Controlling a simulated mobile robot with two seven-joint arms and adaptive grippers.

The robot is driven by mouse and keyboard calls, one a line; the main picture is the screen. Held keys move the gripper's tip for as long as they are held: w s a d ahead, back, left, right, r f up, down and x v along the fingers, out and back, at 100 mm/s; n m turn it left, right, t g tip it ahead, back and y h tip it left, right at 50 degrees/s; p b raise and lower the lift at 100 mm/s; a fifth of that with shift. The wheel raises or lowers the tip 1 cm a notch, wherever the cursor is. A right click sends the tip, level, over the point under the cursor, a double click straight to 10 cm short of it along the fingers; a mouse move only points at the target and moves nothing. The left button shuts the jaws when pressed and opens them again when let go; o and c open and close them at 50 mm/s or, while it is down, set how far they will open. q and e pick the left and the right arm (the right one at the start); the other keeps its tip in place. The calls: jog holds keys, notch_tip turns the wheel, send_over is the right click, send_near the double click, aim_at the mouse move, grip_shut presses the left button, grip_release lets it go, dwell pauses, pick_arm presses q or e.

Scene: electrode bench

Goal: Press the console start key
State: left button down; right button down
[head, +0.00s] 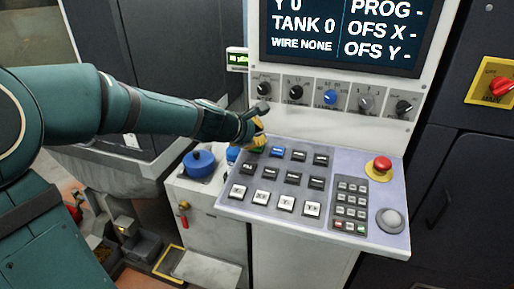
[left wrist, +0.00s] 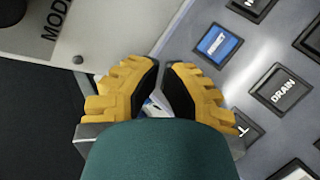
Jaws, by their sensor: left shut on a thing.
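The console key panel (head: 344,165) slopes out below the screen, with several rows of keys. My left gripper (head: 259,141) is over its upper left corner, at the left end of the top row. There the yellow fingers (left wrist: 161,72) are closed around a small white and blue thing (left wrist: 156,104), mostly hidden. Contact with a key cannot be told.
A red emergency button (head: 381,163) is at the panel's right, above a grey knob (head: 390,219). A row of dials (head: 330,97) runs below the screen (head: 340,30). A blue round cap (head: 199,160) stands left of the panel.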

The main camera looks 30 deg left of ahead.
pick_arm(q)
jog(key=shift+w+f+b, duration=0.1)
jog(key=shift+f+b, duration=0.3)
jog(key=shift+f, duration=0.15)
dwell(0.6)
jog(key=shift+r, duration=0.15)
jog(key=shift+r+p, duration=0.7)
jog(key=shift+p, duration=0.1)
jog(key=r+p, duration=0.2)
jog(key=s+r+p, duration=0.1)
jog(key=r+p, duration=0.1)
jog(key=r, duration=0.1)
jog(key=shift+s+d+p, duration=0.1)
jog(key=shift+s+p, duration=0.05)
jog(key=shift+p, duration=0.2)
jog(key=shift+f, duration=0.1)
dwell(0.6)
